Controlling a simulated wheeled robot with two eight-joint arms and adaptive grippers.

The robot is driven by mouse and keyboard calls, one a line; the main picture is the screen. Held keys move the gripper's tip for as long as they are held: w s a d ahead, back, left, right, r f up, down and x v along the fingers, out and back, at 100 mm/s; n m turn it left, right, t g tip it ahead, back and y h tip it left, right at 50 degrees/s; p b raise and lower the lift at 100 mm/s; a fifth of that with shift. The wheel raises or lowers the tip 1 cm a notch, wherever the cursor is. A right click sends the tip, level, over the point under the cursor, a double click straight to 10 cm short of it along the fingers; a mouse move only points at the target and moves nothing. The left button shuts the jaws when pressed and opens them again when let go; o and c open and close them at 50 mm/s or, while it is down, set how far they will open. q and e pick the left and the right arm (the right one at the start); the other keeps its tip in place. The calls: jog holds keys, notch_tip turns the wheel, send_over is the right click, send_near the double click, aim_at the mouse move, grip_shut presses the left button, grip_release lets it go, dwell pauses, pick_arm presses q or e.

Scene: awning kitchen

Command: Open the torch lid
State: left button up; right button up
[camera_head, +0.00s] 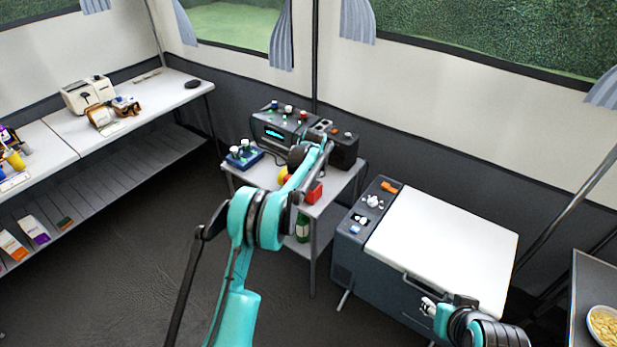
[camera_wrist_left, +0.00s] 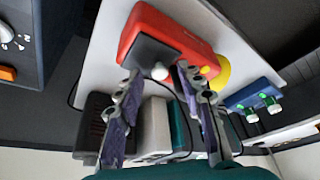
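A red torch-like body (camera_head: 314,193) with a yellow round end (camera_head: 284,174) lies on the small grey table, partly hidden by my left arm. In the left wrist view the red body (camera_wrist_left: 193,35) has a dark flat panel (camera_wrist_left: 147,54) on its near side and a small white knob (camera_wrist_left: 159,73). My left gripper (camera_wrist_left: 159,70) is open, with its fingertips apart on either side of the knob. I cannot tell whether they touch it. My left gripper is hidden in the head view. My right gripper (camera_head: 428,304) is by the cooler's front, too small to read.
A blue box with green-and-white knobs (camera_head: 243,154) and a dark device with a lit display (camera_head: 278,133) share the small table (camera_head: 267,172). A white-lidded cooler (camera_head: 450,240) stands to the right. A long counter (camera_head: 150,110) runs along the left. The floor at left is clear.

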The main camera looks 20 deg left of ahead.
pick_arm(q)
grip_shut()
